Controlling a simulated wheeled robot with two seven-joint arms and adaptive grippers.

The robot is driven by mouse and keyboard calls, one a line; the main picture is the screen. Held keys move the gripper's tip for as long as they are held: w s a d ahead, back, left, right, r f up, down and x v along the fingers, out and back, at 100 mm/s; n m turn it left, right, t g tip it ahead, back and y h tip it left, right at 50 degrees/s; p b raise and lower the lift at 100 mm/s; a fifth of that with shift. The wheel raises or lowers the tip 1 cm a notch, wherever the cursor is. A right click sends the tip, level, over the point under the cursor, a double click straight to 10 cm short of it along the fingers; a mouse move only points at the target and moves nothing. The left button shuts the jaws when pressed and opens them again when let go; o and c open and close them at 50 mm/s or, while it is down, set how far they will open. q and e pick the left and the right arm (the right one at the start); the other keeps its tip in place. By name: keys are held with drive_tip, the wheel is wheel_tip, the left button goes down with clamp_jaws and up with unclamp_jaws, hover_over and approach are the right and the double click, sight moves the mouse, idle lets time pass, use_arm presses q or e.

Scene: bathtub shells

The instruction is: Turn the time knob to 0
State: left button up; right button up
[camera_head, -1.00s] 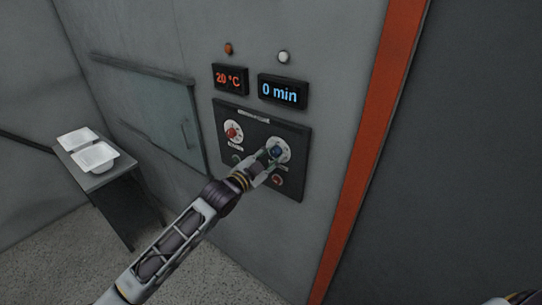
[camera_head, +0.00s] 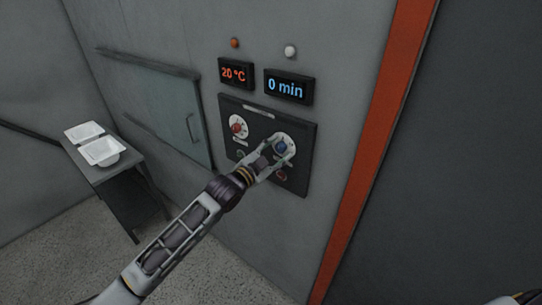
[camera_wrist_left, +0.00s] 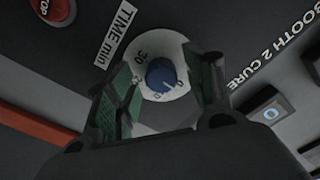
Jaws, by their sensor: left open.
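The blue time knob (camera_head: 282,147) sits on a round white dial on the dark wall panel. It also shows in the left wrist view (camera_wrist_left: 161,74), beside the label "TIME min". The time display (camera_head: 286,87) above the panel reads 0 min. My left gripper (camera_head: 278,154) is at the dial, with its fingers spread on either side of the knob. In the left wrist view, gaps show between the green-padded fingers (camera_wrist_left: 161,82) and the knob. My right gripper is not clearly visible.
A red knob (camera_head: 237,127) sits left of the time knob, below a 20 °C display (camera_head: 234,73). A red stop button (camera_wrist_left: 54,9) is on the same panel. White trays (camera_head: 102,151) stand on a small table (camera_head: 126,168) at left. An orange strip (camera_head: 374,140) runs right of the panel.

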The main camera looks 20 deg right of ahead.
use_arm(q)
drive_tip(key=v, duration=1.2)
idle(0.5)
drive_tip(key=shift+r+n, duration=0.1)
drive_tip(key=shift+n, duration=0.3)
idle(0.3)
